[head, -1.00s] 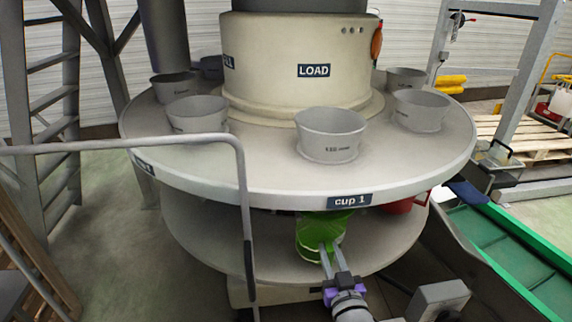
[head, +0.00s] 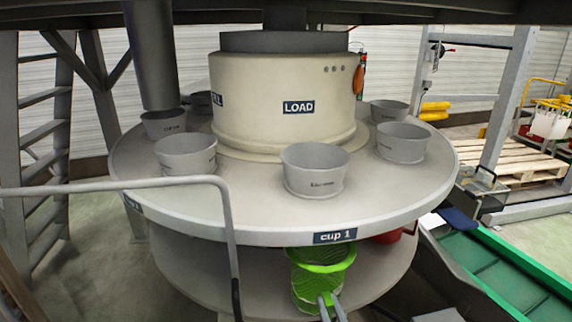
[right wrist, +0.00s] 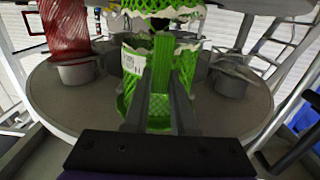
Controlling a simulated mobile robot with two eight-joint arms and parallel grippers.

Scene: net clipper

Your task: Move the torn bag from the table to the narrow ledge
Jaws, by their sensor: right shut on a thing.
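The torn bag is a green net bag (head: 304,288) with a wide open upper rim, just below the "cup 1" label of the round table in the head view. My right gripper (head: 328,304) is shut on its near side and holds it roughly upright. In the right wrist view the green bag (right wrist: 186,75) stands between and beyond the two fingers (right wrist: 160,95), with a ragged white-edged tear and a pale label. Whether its bottom touches the lower disc is unclear. My left gripper is not in view. I cannot tell which surface is the narrow ledge.
The round table (head: 420,192) carries several grey cups, one (head: 315,170) above the label. A lower disc (head: 190,277) lies beneath it. A red object (head: 390,236) sits under the right rim. A grey handrail (head: 222,200) stands at left, a green conveyor (head: 510,268) at right.

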